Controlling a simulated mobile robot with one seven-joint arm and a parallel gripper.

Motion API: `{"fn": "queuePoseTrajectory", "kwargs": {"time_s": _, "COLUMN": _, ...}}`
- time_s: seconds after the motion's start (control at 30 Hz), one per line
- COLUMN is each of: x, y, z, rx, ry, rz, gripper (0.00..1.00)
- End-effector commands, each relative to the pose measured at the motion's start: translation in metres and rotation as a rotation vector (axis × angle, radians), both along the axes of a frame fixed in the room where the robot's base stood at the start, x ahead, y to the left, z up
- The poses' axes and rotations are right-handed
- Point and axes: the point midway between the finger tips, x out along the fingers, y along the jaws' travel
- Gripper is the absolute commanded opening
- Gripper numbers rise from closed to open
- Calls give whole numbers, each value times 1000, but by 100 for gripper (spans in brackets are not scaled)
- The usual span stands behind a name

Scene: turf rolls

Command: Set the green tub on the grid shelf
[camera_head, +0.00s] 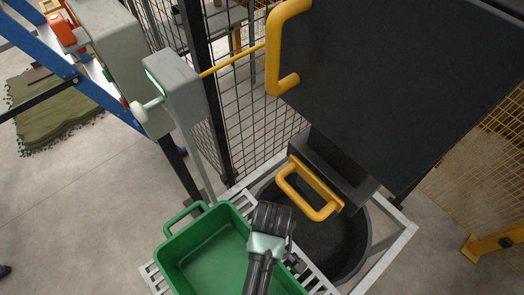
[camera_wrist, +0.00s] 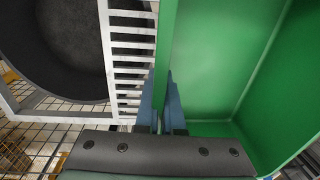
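The green tub (camera_head: 205,252) is at the bottom centre of the head view, open side up and empty where I see inside. It fills the right of the wrist view (camera_wrist: 225,60). The white grid shelf (camera_head: 152,277) shows its slats on both sides of the tub; the slats also show left of the tub in the wrist view (camera_wrist: 130,70). My gripper (camera_wrist: 164,108) has its blue-grey fingers on either side of the tub's wall, close together on it. In the head view my gripper (camera_head: 268,238) is over the tub's right side. Whether the tub's bottom touches the slats is hidden.
A black round bin (camera_head: 345,250) stands inside the shelf's frame, right of the tub. A dark panel (camera_head: 400,80) with yellow handles hangs above it. A grey post (camera_head: 175,90) and mesh fence (camera_head: 245,110) stand behind. Open floor (camera_head: 90,210) lies left.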

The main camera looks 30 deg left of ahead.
Motion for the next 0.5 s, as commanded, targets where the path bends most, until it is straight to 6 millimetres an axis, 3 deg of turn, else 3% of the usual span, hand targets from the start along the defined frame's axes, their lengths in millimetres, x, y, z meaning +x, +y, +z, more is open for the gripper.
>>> {"fn": "queuePoseTrajectory", "kwargs": {"time_s": 0.1, "x": 0, "y": 0, "z": -24, "rx": 1, "ry": 2, "rz": 0, "gripper": 0}}
{"fn": "queuePoseTrajectory", "kwargs": {"time_s": 0.37, "x": 1, "y": 0, "z": -45, "rx": 2, "ry": -1, "rz": -1, "gripper": 0}}
{"fn": "queuePoseTrajectory", "kwargs": {"time_s": 0.5, "x": 1, "y": 0, "z": -65, "rx": 1, "ry": 1, "rz": -1, "gripper": 0}}
